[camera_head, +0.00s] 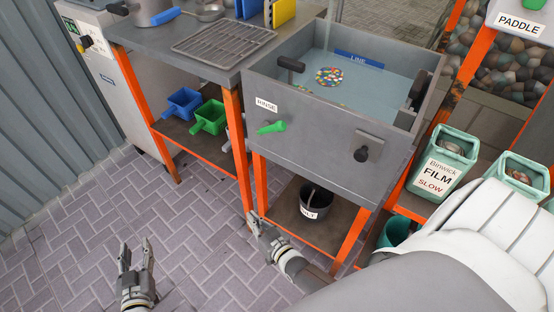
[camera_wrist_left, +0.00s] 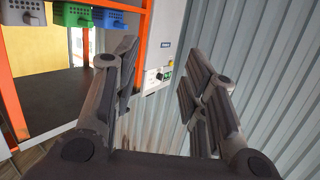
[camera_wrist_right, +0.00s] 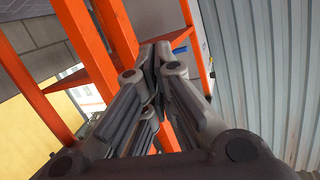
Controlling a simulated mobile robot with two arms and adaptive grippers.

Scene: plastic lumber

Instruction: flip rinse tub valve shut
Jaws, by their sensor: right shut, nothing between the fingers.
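The rinse tub (camera_head: 325,124) is a grey open basin labelled RINSE, holding bluish water with colourful bits floating in it. A green valve handle (camera_head: 271,128) sticks out of its front face below the label, pointing left and slightly down. My left gripper (camera_head: 136,247) is open and empty over the paved floor, well left of and below the valve; its spread fingers (camera_wrist_left: 158,95) show in the left wrist view. My right gripper (camera_head: 256,219) is shut and empty by the tub stand's front leg, below the valve. Its fingers meet in the right wrist view (camera_wrist_right: 156,55).
A dark bucket (camera_head: 315,203) stands on the shelf beneath. Orange legs (camera_head: 236,145) flank the stand. Blue (camera_head: 184,103) and green (camera_head: 209,117) baskets sit on the left shelf. Floor at left is clear.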

